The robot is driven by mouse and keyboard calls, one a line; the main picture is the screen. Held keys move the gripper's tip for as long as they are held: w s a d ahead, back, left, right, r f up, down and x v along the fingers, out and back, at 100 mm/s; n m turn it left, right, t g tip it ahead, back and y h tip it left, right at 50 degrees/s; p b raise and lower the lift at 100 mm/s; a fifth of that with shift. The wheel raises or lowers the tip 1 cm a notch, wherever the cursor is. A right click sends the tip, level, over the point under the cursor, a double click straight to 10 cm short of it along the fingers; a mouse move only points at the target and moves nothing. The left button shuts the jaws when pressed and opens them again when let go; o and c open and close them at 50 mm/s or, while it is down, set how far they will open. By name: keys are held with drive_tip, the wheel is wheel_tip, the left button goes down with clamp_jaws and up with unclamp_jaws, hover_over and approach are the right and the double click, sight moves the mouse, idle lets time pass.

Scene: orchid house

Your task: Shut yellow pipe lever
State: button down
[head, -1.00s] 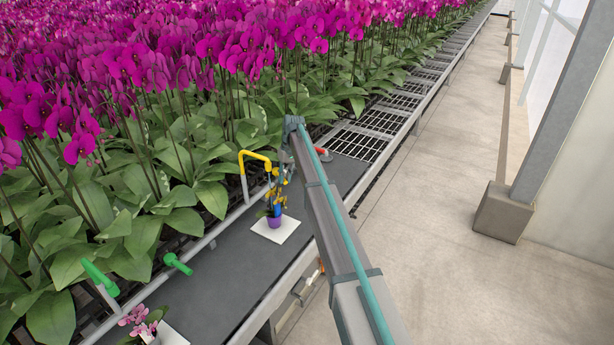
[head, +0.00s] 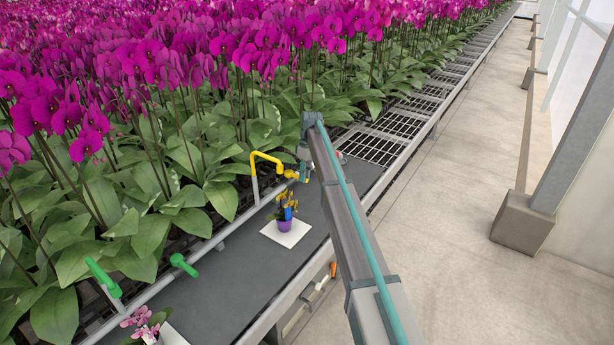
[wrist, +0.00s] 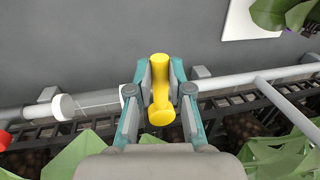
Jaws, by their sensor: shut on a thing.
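The yellow pipe lever (wrist: 160,82) is between my gripper's two fingers in the wrist view. My gripper (wrist: 160,75) is shut on it. The lever stands across the pale pipe (wrist: 222,83), its round knob end towards the camera. In the head view the lever (head: 291,174) shows as a small yellow piece at my gripper (head: 300,172), partly hidden by it. A yellow bent pipe top (head: 266,157) rises just to its left.
A purple pot (head: 285,226) with yellow blooms stands on a white card (head: 294,236), close to my gripper. Green levers (head: 183,264) sit further left along the pipe. Dense orchids (head: 150,150) fill the far side. A red piece (wrist: 5,140) is at the wrist view's left.

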drive_tip(key=shift+w, duration=0.15)
drive_tip(key=c, duration=1.1)
unclamp_jaws()
drive_tip(key=shift+r, duration=0.15)
drive_tip(key=r, duration=0.4)
drive_tip(key=w+d+r, duration=0.1)
drive_tip(key=r, duration=0.6)
drive_tip(key=shift+w+d+r, duration=0.2)
drive_tip(key=shift+w+r, duration=0.1)
drive_tip(key=shift+w, duration=0.1)
